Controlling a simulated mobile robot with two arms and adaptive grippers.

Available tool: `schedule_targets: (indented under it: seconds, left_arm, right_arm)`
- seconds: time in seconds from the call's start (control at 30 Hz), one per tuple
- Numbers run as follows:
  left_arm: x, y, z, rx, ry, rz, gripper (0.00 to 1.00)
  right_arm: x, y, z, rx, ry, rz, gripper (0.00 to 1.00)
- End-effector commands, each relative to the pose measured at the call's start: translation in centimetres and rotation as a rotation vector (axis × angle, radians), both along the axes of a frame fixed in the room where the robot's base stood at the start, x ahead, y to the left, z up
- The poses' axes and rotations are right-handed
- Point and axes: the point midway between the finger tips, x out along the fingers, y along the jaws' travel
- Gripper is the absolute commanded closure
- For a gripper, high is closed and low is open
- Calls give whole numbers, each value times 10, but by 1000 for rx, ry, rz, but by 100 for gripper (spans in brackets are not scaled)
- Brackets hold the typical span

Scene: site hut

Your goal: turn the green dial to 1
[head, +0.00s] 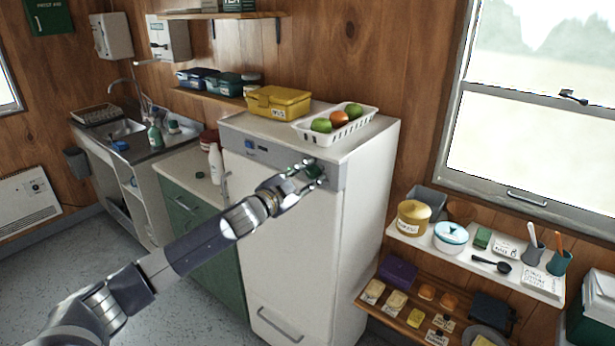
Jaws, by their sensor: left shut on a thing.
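My left gripper (302,177) is at the top right of the white fridge's (295,240) front, on the grey control strip (262,146). It is shut on the green dial (304,169), of which only small parts show between and beside the fingers. The dial's pointer and its numbers are hidden or too small to read, so I cannot tell its setting. My right gripper is not in view.
A yellow box (279,102) and a white basket (336,126) of fruit stand on the fridge. A white bottle (215,163) stands on the counter to its left. Shelves with pots (413,216) and small packs are to the right, below the window.

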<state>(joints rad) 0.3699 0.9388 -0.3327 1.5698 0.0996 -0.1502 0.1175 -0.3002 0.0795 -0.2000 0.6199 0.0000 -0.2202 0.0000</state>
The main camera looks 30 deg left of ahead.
Motion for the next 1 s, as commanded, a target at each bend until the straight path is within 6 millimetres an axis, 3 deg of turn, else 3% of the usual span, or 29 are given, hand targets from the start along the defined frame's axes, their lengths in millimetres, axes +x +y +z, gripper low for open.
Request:
schedule_targets:
  seconds: [0.53, 0.57, 0.63, 1.0]
  left_arm:
    - [0, 0, 0, 25, -3, -1, 94]
    - [0, 0, 0, 25, -3, -1, 68]
    - [0, 0, 0, 25, -3, -1, 52]
    - [-1, 0, 0, 24, -2, 0, 49]
  right_arm:
    - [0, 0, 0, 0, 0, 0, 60]
    - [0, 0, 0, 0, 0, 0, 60]
    - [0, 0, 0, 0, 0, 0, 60]
    - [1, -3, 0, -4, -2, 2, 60]
